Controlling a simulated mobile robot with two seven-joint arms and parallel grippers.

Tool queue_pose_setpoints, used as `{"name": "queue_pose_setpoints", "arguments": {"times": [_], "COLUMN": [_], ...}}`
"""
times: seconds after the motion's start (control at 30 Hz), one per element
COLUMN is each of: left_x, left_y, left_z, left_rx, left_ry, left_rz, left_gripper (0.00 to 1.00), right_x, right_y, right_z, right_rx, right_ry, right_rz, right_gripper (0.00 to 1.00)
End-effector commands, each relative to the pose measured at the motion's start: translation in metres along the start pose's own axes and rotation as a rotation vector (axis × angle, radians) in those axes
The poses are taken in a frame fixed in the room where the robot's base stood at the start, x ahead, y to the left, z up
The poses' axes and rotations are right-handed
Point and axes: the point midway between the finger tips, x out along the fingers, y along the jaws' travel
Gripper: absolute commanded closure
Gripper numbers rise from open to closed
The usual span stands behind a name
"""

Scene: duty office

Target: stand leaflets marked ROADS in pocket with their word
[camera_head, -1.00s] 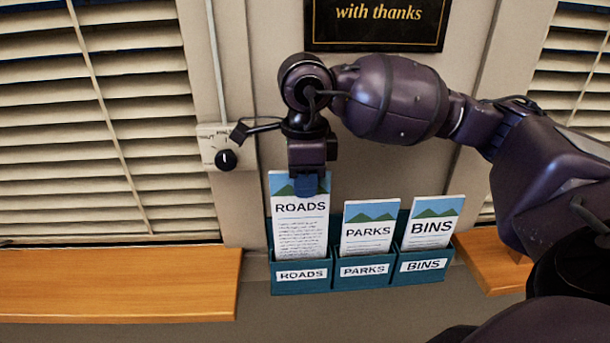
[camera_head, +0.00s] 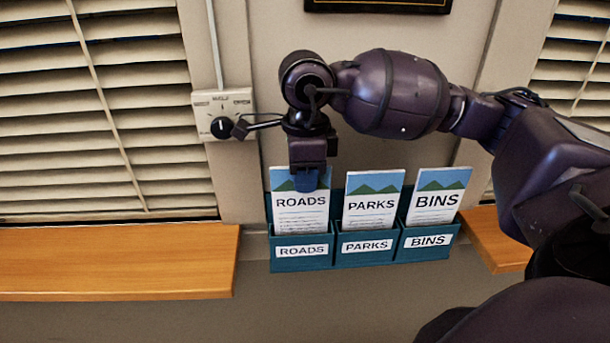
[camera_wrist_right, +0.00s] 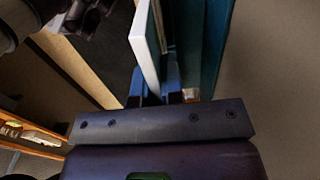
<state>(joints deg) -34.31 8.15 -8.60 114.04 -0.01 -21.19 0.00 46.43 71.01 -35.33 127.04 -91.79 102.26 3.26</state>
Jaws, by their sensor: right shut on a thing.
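A leaflet marked ROADS (camera_head: 300,208) stands upright in the left pocket of the teal rack, the pocket labelled ROADS (camera_head: 301,252). My right gripper (camera_head: 306,183) is shut on the top edge of this leaflet from above. In the right wrist view the fingers (camera_wrist_right: 167,92) point at the rack, and a pale sheet edge (camera_wrist_right: 146,45) runs away from them. The leaflet's lower part is hidden behind the pocket front. My left gripper is not in view.
The PARKS pocket (camera_head: 367,246) and BINS pocket (camera_head: 428,242) each hold a leaflet with their own word. A wall dial (camera_head: 222,127) is close to the left of my right wrist. Wooden sills (camera_head: 115,262) flank the rack.

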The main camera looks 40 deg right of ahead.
Motion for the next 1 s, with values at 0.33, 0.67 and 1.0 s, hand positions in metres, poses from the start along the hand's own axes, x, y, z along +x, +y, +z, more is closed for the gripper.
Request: {"name": "queue_pose_setpoints", "arguments": {"times": [0.33,0.67,1.0], "left_x": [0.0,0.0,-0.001], "left_y": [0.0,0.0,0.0], "left_z": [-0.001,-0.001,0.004], "left_rx": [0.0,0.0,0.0], "left_ry": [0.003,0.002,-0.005], "left_rz": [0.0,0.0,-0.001], "left_gripper": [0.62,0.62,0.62], "right_x": [0.0,0.0,-0.025], "right_y": [0.0,0.0,-0.001], "right_z": [0.0,0.0,0.0], "right_rx": [0.0,0.0,0.001], "right_ry": [0.0,0.0,-0.002], "right_rz": [-0.001,0.0,-0.004], "right_gripper": [0.84,0.62,0.62]}}
